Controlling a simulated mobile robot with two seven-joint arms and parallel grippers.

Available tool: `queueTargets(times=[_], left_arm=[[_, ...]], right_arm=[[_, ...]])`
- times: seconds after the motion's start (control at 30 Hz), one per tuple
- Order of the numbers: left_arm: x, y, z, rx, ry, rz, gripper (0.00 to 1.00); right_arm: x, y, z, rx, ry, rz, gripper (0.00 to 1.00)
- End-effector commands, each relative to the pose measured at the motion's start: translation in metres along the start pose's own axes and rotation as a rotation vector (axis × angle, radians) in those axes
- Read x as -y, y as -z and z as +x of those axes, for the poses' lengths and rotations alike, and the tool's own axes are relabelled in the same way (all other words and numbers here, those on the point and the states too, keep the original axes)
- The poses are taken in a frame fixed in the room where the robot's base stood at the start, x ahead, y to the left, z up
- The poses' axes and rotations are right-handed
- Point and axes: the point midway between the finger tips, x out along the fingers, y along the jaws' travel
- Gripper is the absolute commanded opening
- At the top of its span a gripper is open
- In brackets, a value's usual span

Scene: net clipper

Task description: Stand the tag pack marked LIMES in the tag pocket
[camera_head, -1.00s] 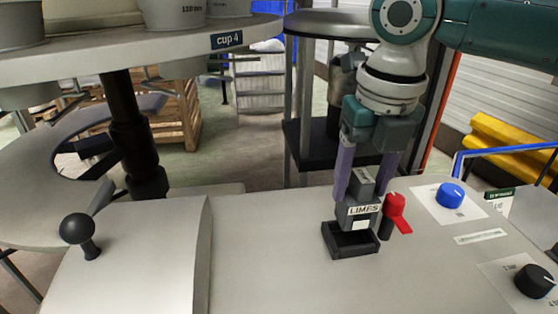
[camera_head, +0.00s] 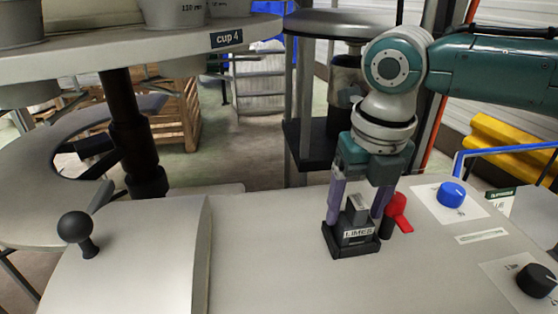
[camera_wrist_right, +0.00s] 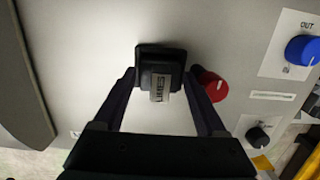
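The dark grey tag pack marked LIMES (camera_head: 357,233) stands upright in the small black tag pocket (camera_head: 350,252) on the pale console top. Its white label faces the head camera. My right gripper (camera_head: 357,217) is over the pocket, pointing down, with one purple finger on each side of the pack. The fingers look spread wider than the pack, with a little space beside it. The right wrist view also shows the pack (camera_wrist_right: 162,80) in the pocket (camera_wrist_right: 160,48), between the fingers. My left gripper is not in view.
A red knob (camera_head: 398,207) on a dark base is close to the right finger. A blue knob (camera_head: 451,194) and a black knob (camera_head: 537,280) are further right. A black ball-topped lever (camera_head: 76,228) stands at the left. The console middle is clear.

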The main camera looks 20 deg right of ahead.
Motion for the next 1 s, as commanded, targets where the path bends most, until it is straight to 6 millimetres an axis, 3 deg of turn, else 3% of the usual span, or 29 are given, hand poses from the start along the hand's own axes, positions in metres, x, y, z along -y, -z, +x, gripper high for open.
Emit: queueTargets(times=[0.27,0.6,0.73,0.87,1.0], left_arm=[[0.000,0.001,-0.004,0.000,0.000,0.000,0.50],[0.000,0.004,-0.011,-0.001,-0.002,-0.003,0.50],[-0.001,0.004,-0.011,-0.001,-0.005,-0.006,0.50],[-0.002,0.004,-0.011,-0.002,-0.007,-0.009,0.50],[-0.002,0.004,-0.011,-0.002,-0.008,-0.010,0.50]], right_arm=[[0.000,-0.002,-0.018,0.003,-0.002,-0.001,0.74],[0.000,-0.002,-0.092,0.005,-0.002,0.000,0.74],[0.000,-0.001,-0.111,0.002,-0.002,0.000,0.74],[-0.002,0.001,-0.119,0.000,-0.004,0.009,0.74],[-0.025,0.023,-0.099,-0.005,-0.038,0.137,0.74]])
